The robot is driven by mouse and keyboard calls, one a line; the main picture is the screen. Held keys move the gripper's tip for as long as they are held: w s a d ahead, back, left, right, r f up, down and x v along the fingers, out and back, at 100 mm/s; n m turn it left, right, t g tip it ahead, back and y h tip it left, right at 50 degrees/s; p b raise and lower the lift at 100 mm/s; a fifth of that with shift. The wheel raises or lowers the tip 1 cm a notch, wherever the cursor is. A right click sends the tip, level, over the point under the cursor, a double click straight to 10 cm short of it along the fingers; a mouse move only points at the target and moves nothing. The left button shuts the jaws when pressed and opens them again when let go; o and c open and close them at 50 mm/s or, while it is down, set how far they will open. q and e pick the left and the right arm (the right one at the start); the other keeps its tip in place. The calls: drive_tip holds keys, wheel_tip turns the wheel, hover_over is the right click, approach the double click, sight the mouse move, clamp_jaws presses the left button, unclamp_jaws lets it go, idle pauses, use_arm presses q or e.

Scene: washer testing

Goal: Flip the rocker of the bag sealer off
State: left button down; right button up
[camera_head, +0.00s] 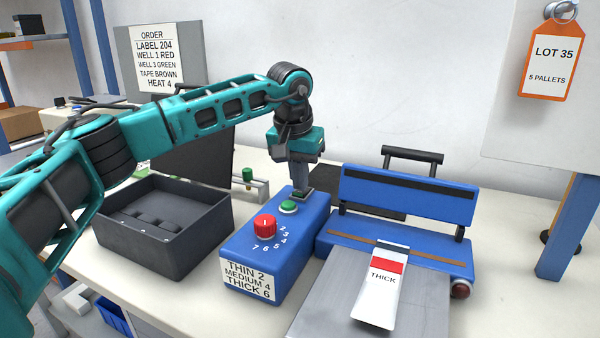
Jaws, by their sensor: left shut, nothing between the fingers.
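The bag sealer has a blue control box (258,243) with a red dial (265,227), a green round lamp or button (288,207) and a label reading THIN 2, MEDIUM 4, THICK 6. Its blue sealing bar (405,195) stands raised to the right. My left gripper (302,192) is shut and empty, pointing down at the back of the box top, just behind the green part. A dark plate shows at its fingertips, probably the rocker's place; the rocker is mostly hidden, and I cannot tell its position or whether the fingers touch it. My right gripper is not in view.
A pouch with a red band marked THICK (381,288) lies on the grey metal plate (330,290) before the sealer. An open dark case (165,255) stands left of the box. An ORDER sheet (156,55) and an orange LOT 35 tag (553,62) hang behind.

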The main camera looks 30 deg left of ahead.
use_arm(q)
drive_tip(key=shift+s+f+t+b, duration=0.15)
drive_tip(key=shift+f+t+b, duration=0.35)
drive_tip(key=shift+f+b, duration=0.25)
drive_tip(key=shift+s+r, duration=0.1)
drive_tip(key=shift+r, duration=0.3)
drive_tip(key=shift+w+r+p, duration=0.25)
drive_tip(key=shift+w+p, duration=0.3)
drive_tip(key=shift+p, duration=0.3)
drive_tip(key=shift+w, duration=0.25)
